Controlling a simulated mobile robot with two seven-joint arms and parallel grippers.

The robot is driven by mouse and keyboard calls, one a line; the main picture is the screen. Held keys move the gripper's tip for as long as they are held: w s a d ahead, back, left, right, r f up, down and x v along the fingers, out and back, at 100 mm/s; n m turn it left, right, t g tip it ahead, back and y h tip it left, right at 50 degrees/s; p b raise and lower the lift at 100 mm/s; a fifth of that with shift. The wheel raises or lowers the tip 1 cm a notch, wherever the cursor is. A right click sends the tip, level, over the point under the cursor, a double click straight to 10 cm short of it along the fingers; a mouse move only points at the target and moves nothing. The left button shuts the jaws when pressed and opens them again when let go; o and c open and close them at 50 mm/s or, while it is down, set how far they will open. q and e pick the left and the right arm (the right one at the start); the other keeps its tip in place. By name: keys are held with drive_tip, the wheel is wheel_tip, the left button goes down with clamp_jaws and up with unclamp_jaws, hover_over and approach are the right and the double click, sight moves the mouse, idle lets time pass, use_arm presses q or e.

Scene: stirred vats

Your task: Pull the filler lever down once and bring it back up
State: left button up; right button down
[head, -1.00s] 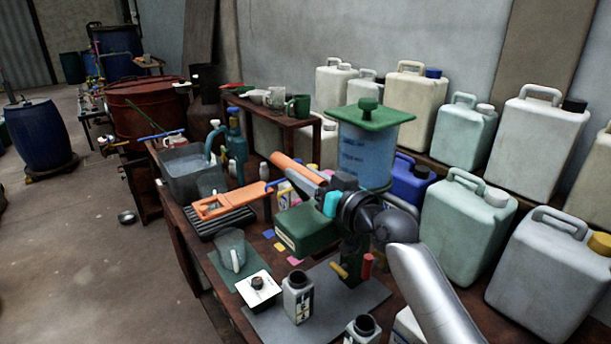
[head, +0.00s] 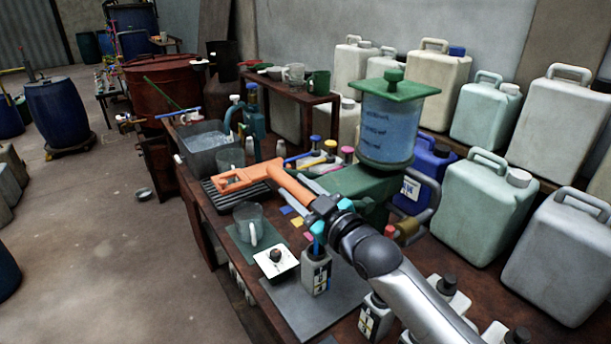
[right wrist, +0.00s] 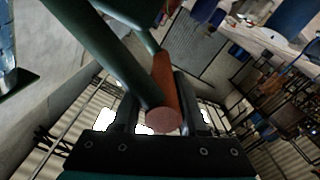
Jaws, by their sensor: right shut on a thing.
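The filler has a green body (head: 365,184) and a clear tank (head: 387,132) of blue liquid under a green lid. Its lever ends in an orange handle (head: 290,184), low in front of the body in the head view. My right gripper (head: 312,203) is shut on this handle. In the right wrist view the red-brown handle (right wrist: 164,90) lies between the dark fingers of the gripper (right wrist: 158,112). Green lever bars (right wrist: 93,52) run from it to the upper left. The far part of the lever is hard to make out in the head view. My left gripper is not in view.
A bottle (head: 316,272) stands close below my right arm, beside a white scale (head: 275,262) and a clear jug (head: 249,222). Large canisters (head: 485,212) crowd the right side. Floor at left is open.

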drive_tip(key=f+n, duration=0.1)
drive_tip(key=f, duration=0.2)
drive_tip(key=s+a+f+n, duration=0.1)
drive_tip(key=shift+a+f+n+b, duration=0.1)
drive_tip(key=shift+f+n+b, duration=0.1)
drive_tip(key=shift+n+b, duration=0.15)
drive_tip(key=shift+f, duration=0.15)
drive_tip(key=c, duration=0.6)
unclamp_jaws()
drive_tip(key=shift+o, duration=0.2)
drive_tip(key=p+v, duration=0.1)
drive_tip(key=v, duration=1.4)
drive_tip(key=shift+r, duration=0.35)
